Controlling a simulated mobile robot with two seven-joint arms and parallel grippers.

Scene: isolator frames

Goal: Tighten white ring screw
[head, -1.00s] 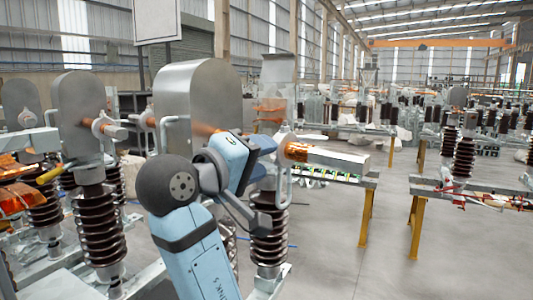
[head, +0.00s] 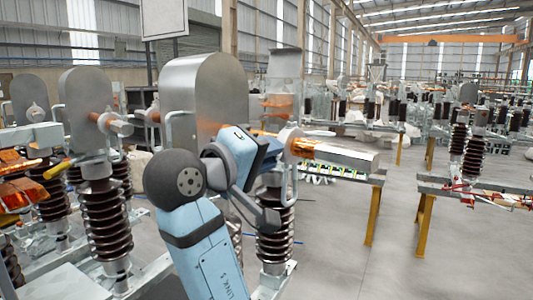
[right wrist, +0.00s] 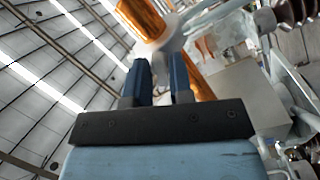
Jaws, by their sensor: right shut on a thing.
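The white ring (head: 289,136) sits around a copper rod (head: 302,147) on top of a brown ribbed insulator post (head: 275,235), right of centre in the head view. It also shows in the right wrist view (right wrist: 165,42), at the top between my fingers. My right gripper (right wrist: 160,68) has its two blue fingers on either side of the ring's lower part and is shut on the ring screw. The screw's contact with the fingers is mostly hidden. In the head view my right gripper (head: 268,148) reaches the ring from the left. My left gripper is not in view.
A large rounded metal plate (head: 204,100) stands behind my right arm. Another insulator post (head: 106,218) with a metal plate (head: 86,108) stands at the left. A pale square bar (head: 345,157) extends right of the ring. Grey floor (head: 335,255) is open at the lower right.

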